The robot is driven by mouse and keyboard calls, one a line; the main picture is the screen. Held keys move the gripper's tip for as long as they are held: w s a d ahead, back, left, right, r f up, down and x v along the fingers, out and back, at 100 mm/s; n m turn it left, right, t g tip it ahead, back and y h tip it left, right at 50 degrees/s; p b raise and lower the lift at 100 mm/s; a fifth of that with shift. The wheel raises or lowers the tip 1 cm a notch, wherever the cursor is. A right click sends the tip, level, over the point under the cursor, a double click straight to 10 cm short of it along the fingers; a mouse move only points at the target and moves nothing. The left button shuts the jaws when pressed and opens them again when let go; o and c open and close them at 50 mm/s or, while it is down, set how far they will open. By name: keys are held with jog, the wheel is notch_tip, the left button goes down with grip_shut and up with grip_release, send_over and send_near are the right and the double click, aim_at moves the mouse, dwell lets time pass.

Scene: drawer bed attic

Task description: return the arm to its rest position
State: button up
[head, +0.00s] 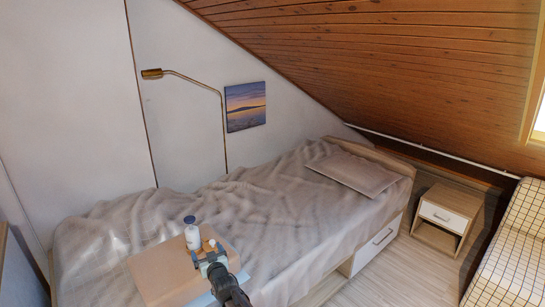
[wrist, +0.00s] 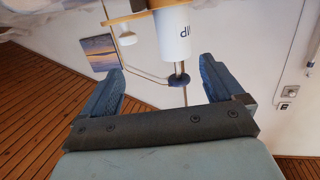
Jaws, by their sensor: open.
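My gripper (head: 211,256) is low in the head view, over the near right part of a brown board or box (head: 150,270) on the bed. In the wrist view my gripper (wrist: 162,80) has its two blue fingers spread wide, with nothing held between them. A white bottle (head: 192,238) stands on the board just beyond my gripper. It also shows in the wrist view (wrist: 173,38), upside down, past the fingertips and apparently clear of them. A small white object (wrist: 127,38) is beside it.
The bed (head: 270,215) has a rumpled cover and a pillow (head: 352,172). A brass lamp (head: 190,78) and a picture (head: 245,106) are at the wall. A nightstand (head: 445,215) stands right of the bed. The sloped wooden ceiling (head: 400,60) comes down at right.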

jog(key=s+d+f+m+g+h, duration=0.25)
jog(key=d+f, duration=0.25)
jog(key=d, duration=0.8)
jog(key=s+d+f+m+g+h, duration=0.1)
jog(key=d+f+g+h, duration=0.3)
jog(key=d, duration=0.9)
jog(key=s+d+f+m+g+h, duration=0.15)
jog(key=s+d+g, duration=0.25)
jog(key=s+d, duration=0.6)
jog(key=s+d+f+m+g+h, duration=0.1)
jog(key=s+d+f+m+g, duration=0.15)
jog(key=s+d, duration=0.75)
jog(key=s+d+f+g, duration=0.1)
jog(key=s+f+g, duration=0.3)
jog(key=s+f, duration=0.6)
jog(key=s+d+f+g, duration=0.1)
jog(key=s+f+g, duration=0.2)
jog(key=s+f, duration=0.8)
jog(key=s+n, duration=0.1)
jog(key=s, duration=0.5)
jog(key=shift+s+d+g, duration=0.25)
jog(key=shift+s+g, duration=0.15)
